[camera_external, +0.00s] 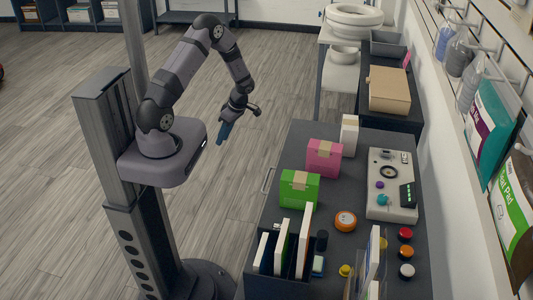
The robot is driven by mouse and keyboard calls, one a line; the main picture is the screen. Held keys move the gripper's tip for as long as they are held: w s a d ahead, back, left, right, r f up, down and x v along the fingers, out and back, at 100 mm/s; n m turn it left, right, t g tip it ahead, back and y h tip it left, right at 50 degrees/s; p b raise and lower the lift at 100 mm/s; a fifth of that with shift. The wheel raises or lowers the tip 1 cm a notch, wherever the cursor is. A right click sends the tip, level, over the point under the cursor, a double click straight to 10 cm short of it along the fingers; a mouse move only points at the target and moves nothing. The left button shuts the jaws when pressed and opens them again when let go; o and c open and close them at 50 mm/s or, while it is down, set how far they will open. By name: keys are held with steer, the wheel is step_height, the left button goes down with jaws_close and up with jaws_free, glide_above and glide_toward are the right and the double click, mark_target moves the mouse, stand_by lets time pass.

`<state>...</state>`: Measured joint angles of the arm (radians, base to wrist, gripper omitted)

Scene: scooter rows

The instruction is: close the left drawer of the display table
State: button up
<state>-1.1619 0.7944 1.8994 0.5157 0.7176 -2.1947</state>
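The display table (340,175) is a dark grey table on the right in the external view, with goods on its top. A small pale handle (267,180) shows on its side facing my arm. The drawer fronts are seen too steeply to tell which drawer the handle belongs to or how far any drawer stands out. My gripper (223,138) hangs in the air to the left of the table's far end, apart from it, with bluish fingers pointing down. Its fingers are too small to tell whether they are open or shut. I see nothing held in it.
On the table stand a green box (299,188), a pink box (324,158), a white device (391,186), an orange roll (346,221) and upright books (282,245). A wall rack with bags is at right. Wooden floor (230,195) left of the table is clear.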

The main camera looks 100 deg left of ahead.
steer(key=w+d+r+m+g+p, duration=0.1)
steer(key=d+r+m+p, duration=0.2)
steer(key=p, duration=0.2)
steer(key=m+t+p, duration=0.2)
steer(key=m+t, duration=0.6)
steer(key=m, duration=0.4)
glide_toward(266, 179)
steer(key=shift+y, duration=0.3)
steer(key=shift+b+x, duration=2)
steer(key=shift+x, duration=1.65)
steer(key=shift+d, duration=0.15)
jaws_close()
